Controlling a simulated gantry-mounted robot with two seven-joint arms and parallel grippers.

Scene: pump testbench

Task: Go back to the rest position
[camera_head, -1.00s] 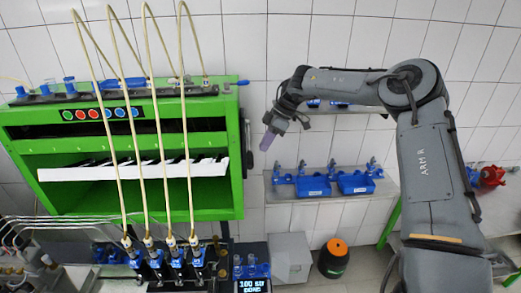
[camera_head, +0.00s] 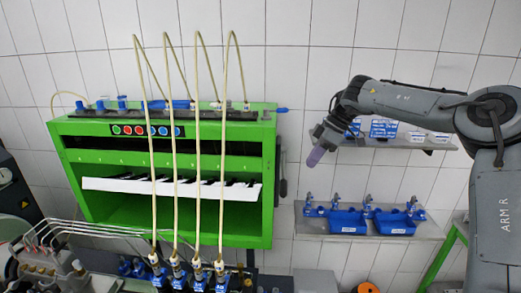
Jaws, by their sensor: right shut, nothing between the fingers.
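My right gripper (camera_head: 317,155) is in the air in front of the white tiled wall, to the right of the green testbench. It points down and to the left, with purple fingertips that are closed together and hold nothing. My right arm (camera_head: 490,185), marked ARM R, comes in from the right edge and reaches leftward at its top. The gripper touches nothing that I can see. My left gripper is not in the picture.
The green testbench (camera_head: 262,225) stands at left, with cream hoses arching down to blue-topped pumps (camera_head: 198,275). A lower shelf (camera_head: 310,227) carries blue bins (camera_head: 347,222). An upper shelf (camera_head: 405,143) holds blue-and-white boxes (camera_head: 384,128) behind my right arm.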

